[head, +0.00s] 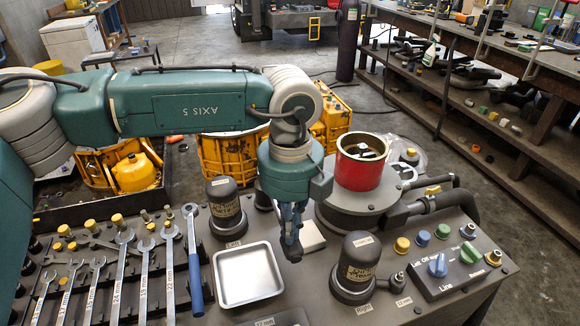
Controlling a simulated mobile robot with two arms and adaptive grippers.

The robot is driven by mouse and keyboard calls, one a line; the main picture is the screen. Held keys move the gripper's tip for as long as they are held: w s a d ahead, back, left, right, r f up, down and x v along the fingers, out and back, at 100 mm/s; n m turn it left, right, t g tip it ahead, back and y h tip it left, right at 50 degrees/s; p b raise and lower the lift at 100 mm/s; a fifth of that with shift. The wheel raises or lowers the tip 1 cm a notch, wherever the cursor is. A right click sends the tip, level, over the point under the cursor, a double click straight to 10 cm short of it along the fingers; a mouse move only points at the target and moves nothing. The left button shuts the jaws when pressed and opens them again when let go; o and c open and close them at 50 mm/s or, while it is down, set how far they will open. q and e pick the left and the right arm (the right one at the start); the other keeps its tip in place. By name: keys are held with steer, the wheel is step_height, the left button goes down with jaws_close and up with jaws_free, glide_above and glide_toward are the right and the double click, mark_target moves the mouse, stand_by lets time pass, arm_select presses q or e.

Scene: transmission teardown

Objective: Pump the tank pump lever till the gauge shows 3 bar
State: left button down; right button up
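My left gripper (291,252) points down over the bench, just right of the metal tray. Its fingers are dark and seen nearly edge-on, so their opening cannot be told. No object shows clearly in it. A red cylinder (358,172) with parts inside stands on a grey round base (345,213) behind and right of the gripper. Dark thick tubes or handles (428,207) extend to the right of that base. I cannot tell whether one of these is the pump lever. No gauge dial can be made out. My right gripper is not in view.
An empty metal tray (247,275) lies left of the gripper. Dark domed units stand behind the tray (226,208) and right of the gripper (358,265). A control box (450,270) with knobs is at the right. Wrenches (145,270) lie at the left.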

arm_select(q)
step_height(320, 180, up, 8)
steer(key=p, duration=0.3)
stand_by(0.7)
